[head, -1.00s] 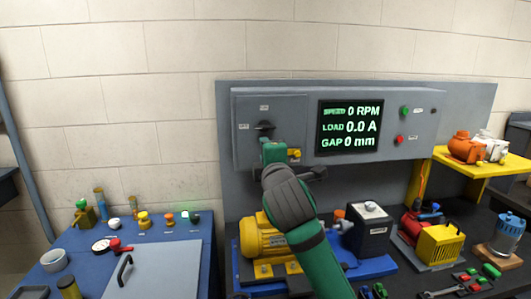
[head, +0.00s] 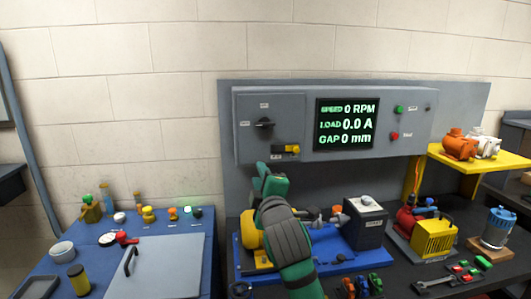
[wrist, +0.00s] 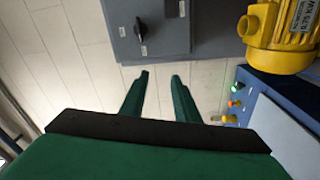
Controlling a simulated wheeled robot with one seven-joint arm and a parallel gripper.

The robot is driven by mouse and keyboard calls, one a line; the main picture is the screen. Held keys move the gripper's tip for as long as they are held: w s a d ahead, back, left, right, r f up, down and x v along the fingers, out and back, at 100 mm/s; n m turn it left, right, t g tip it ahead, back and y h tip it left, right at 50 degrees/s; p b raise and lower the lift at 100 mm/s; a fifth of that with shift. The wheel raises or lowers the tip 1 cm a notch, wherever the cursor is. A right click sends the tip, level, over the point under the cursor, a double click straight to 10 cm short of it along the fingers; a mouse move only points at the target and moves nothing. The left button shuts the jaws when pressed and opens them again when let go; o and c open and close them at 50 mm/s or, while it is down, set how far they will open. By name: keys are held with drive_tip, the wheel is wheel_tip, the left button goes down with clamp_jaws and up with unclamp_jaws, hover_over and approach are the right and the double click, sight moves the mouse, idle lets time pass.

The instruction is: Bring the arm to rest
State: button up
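My green arm rises from the bottom of the head view in front of the yellow motor (head: 249,233), hiding much of it. My gripper (head: 268,172) is at the upper end of the arm, below the grey control box and apart from it. In the wrist view my gripper (wrist: 160,77) shows two green fingers spread apart with nothing between them. The box's rotary switch (head: 265,124) and yellow-black padlock piece (head: 284,149) are uncovered. The wrist view also shows the yellow motor at the upper right.
A display (head: 345,124) reads 0 RPM, 0.0 A and 0 mm. A blue bench (head: 40,277) with small knobs and a grey lid (head: 165,265) stands at left. A yellow shelf (head: 480,166) with an orange motor (head: 459,144) is at right. The wall area above the blue bench is clear.

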drive_tip(key=s+a+f+m, duration=0.1)
drive_tip(key=s+f+m, duration=0.25)
drive_tip(key=f, duration=0.65)
drive_tip(key=s+a+f+m, duration=0.2)
drive_tip(key=s+f+m, duration=0.15)
drive_tip(key=f, duration=0.65)
drive_tip(key=s+f+m+h, duration=0.3)
drive_tip(key=s+f+m, duration=0.4)
drive_tip(key=s+f, duration=0.75)
drive_tip(key=s+d+f+m+g+h, duration=0.1)
drive_tip(key=s+f+m, duration=0.1)
drive_tip(key=s+f, duration=0.45)
drive_tip(key=s+d+f+m, duration=0.1)
drive_tip(key=s+f, duration=0.2)
drive_tip(key=s, duration=0.7)
drive_tip(key=s+d+g, duration=0.1)
drive_tip(key=s+d, duration=0.1)
drive_tip(key=s, duration=1.5)
drive_tip(key=shift+s+d+r+m+g, duration=0.25)
drive_tip(key=shift+s+m+g, duration=0.05)
drive_tip(key=shift+s, duration=0.1)
